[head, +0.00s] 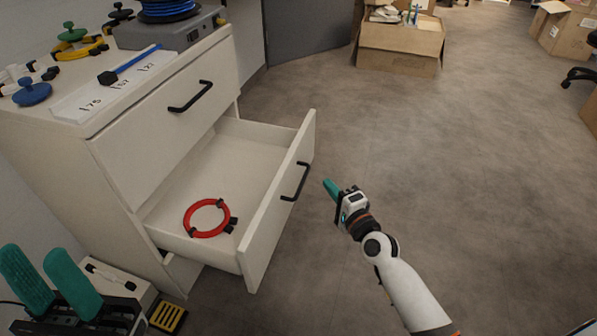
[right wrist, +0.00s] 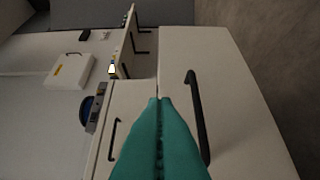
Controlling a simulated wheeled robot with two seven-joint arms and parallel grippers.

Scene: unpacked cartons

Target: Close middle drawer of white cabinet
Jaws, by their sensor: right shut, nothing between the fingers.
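The white cabinet (head: 130,155) stands at the left in the head view. Its middle drawer (head: 276,215) is pulled far out, and a red cable ring (head: 207,218) lies inside. The drawer front carries a black handle (head: 295,181). My right gripper (head: 328,185) is shut and empty, just right of the drawer front, with a visible gap to the handle. In the right wrist view, its green fingers (right wrist: 160,103) point toward the white front, beside the black handle (right wrist: 197,115). My left gripper (head: 45,262) is open and empty at the lower left, beside the cabinet.
The top drawer (head: 165,125) is shut. Cable spools, a blue-handled tool (head: 130,65) and a grey box (head: 165,32) stand on the cabinet top. An open carton (head: 400,45) stands at the back. The floor right of the drawer is clear.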

